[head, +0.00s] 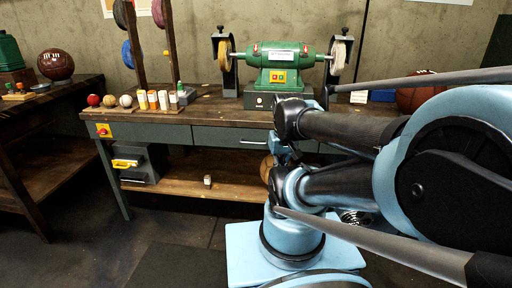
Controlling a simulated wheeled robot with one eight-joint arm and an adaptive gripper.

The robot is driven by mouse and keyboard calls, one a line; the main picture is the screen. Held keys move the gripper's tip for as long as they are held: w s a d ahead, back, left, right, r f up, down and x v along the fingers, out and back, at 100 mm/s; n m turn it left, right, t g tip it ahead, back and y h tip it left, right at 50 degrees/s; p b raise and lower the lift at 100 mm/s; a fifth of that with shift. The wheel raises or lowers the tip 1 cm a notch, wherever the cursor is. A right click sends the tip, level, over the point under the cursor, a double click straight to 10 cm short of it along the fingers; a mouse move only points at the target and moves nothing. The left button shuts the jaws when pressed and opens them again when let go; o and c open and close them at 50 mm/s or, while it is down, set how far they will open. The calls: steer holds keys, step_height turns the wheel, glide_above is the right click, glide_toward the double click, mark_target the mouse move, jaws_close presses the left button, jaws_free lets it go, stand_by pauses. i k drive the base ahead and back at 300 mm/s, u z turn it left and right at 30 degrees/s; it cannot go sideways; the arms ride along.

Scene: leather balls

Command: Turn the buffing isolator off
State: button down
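The buffing isolator (103,130) is a small yellow plate with a red rotary knob, mounted on the front left end of the grey-green workbench (160,134). Its knob is too small for me to read its position. The green buffing machine (280,57) stands on the bench, with a tan wheel on its left and a pale wheel on its right. A yellow switch box with small buttons (277,77) is on its front. My folded arm fills the right side, well right of the isolator. My gripper seems mostly hidden among the arm links, and its fingers cannot be made out.
Coloured balls (109,101) and small bottles stand on the bench's left. A grey case with a yellow handle (128,163) is below the isolator. Another table with a brown ball (55,65) stands at the left. Floor in front of the isolator is clear.

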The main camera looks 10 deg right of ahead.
mark_target(102, 131)
steer(key=u, duration=1.4)
steer(key=k, duration=0.5)
steer(key=u, duration=0.4)
steer(key=i, duration=0.85)
steer(key=u, duration=0.05)
